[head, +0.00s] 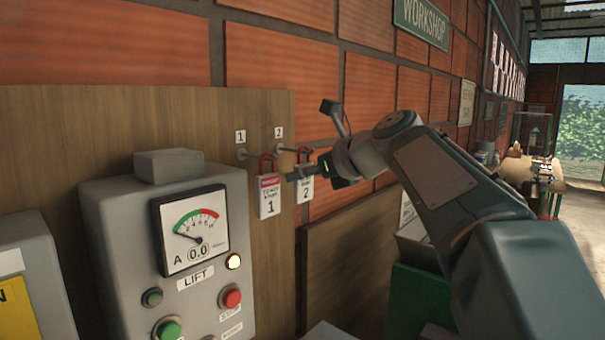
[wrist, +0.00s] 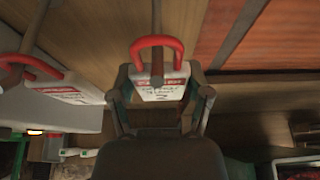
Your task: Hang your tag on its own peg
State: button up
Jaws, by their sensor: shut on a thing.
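My gripper (head: 301,174) is shut on the white tag marked 2 (head: 306,190), which has a red shackle (wrist: 157,44) on top. In the wrist view the tag (wrist: 162,91) sits between both fingers. The peg under label 2 (head: 287,149) reaches to this shackle; in the wrist view the peg (wrist: 157,17) crosses the red loop, but I cannot tell whether it passes through. The tag marked 1 (head: 269,197) hangs by its red shackle at the peg under label 1 (head: 241,154), just left of my gripper.
The wooden board (head: 120,112) carries both pegs on the brick wall. A grey lift control box (head: 120,215) with a gauge and buttons stands close at the left. A green bin (head: 410,300) stands below my arm. Open floor shows at the far right.

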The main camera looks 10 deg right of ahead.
dwell(0.3)
jog(key=o, duration=1)
jog(key=v, duration=1.2)
jog(key=s+a+f+n+g+h, duration=0.1)
jog(key=s+f+n+h, duration=0.1)
jog(key=s+f+n, duration=0.4)
jog(key=s+a+f+n+g+h, duration=0.2)
jog(key=s+f+n, duration=0.5)
jog(key=f+n, duration=0.6)
jog(key=s+a+f+n+g+h, duration=0.2)
jog(key=s+f+n, duration=0.5)
jog(key=f, duration=0.9)
jog(key=shift+s+a+f+n+h, duration=0.1)
jog(key=shift+n+h, duration=0.35)
jog(key=shift+n, duration=0.25)
jog(key=shift+s+f+n+h, duration=0.1)
jog(key=shift+n+h, duration=0.35)
jog(key=shift+n, duration=0.25)
